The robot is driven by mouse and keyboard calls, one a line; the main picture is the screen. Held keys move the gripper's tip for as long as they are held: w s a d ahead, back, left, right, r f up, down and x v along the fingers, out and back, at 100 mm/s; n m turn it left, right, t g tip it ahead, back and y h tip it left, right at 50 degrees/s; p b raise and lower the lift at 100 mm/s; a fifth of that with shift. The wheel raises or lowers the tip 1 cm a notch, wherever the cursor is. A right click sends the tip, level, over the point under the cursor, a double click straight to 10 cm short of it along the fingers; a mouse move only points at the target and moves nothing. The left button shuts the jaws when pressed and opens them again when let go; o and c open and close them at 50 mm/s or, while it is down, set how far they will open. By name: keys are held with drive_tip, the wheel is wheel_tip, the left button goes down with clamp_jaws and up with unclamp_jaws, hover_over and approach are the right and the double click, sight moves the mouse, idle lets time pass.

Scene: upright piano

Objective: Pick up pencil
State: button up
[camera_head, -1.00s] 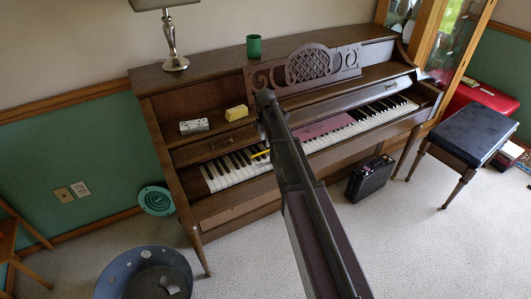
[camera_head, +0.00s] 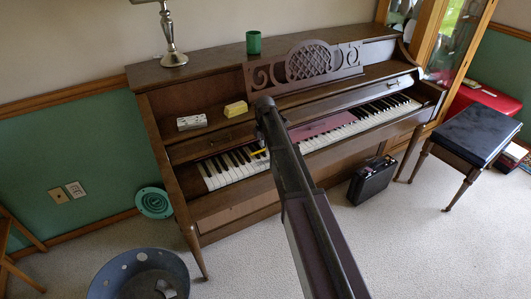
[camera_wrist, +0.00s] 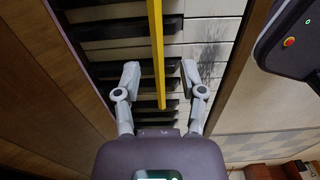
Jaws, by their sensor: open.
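The yellow pencil (camera_wrist: 158,55) lies over the piano keys in the wrist view, pointing lengthwise between my gripper's fingers. My gripper (camera_wrist: 160,75) is open, with one finger on each side of the pencil and a visible gap to both. I cannot tell how far above the pencil the fingertips are. In the head view a short yellow piece of the pencil (camera_head: 258,151) shows on the keys beside my arm, which hides the rest of it and my gripper.
The upright piano (camera_head: 200,93) bears a green cup (camera_head: 254,43), a lamp (camera_head: 172,45), a yellow block (camera_head: 235,109) and a pale box (camera_head: 192,122). A blue bin (camera_head: 139,279), black case (camera_head: 372,180) and bench (camera_head: 470,135) stand on the floor.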

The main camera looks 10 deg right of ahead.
idle(0.6)
clamp_jaws()
